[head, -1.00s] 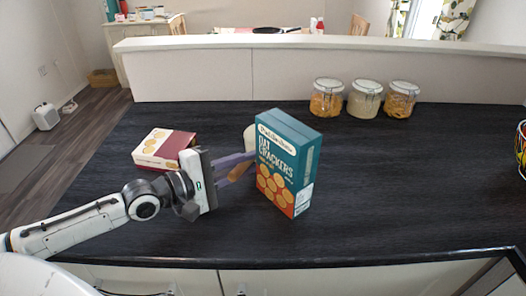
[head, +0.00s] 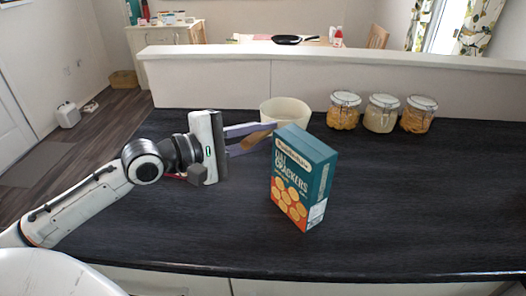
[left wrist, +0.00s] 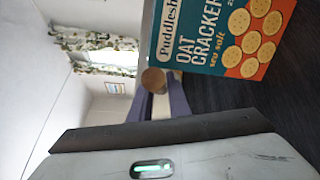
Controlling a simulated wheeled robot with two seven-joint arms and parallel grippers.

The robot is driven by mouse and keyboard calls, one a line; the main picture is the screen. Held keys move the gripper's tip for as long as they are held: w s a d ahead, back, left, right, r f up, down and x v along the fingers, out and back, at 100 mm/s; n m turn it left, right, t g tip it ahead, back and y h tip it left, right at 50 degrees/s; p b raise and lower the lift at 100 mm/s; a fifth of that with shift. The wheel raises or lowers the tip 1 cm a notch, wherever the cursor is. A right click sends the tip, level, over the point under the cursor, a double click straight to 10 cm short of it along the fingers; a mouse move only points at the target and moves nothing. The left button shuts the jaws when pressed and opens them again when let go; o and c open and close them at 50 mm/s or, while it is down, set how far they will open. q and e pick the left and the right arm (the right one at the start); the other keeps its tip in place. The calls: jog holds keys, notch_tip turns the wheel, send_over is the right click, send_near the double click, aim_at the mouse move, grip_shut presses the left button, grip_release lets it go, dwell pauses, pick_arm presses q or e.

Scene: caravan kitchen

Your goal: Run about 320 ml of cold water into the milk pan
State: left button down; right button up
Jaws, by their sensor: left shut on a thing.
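The milk pan (head: 286,109) is cream-coloured with a wooden handle (head: 256,138). It shows behind the cracker box in the head view, and its lower part is partly hidden. My left gripper (head: 252,136) is shut on the handle, left of the box. The pan looks roughly upright and appears raised off the worktop. In the left wrist view, the round brown handle end (left wrist: 153,80) sits between the purple fingers, and the pan's bowl is hidden. My right gripper is not in view. No tap shows.
An oat cracker box (head: 300,180) stands upright just in front of the pan, close to my left fingers. Three glass jars (head: 382,114) stand at the back by a low ledge (head: 340,80). The dark worktop (head: 420,200) is clear on the right.

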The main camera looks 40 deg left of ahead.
pick_arm(q)
notch_tip(320, 180, up, 7)
jog(key=shift+f, duration=0.1)
dwell(0.3)
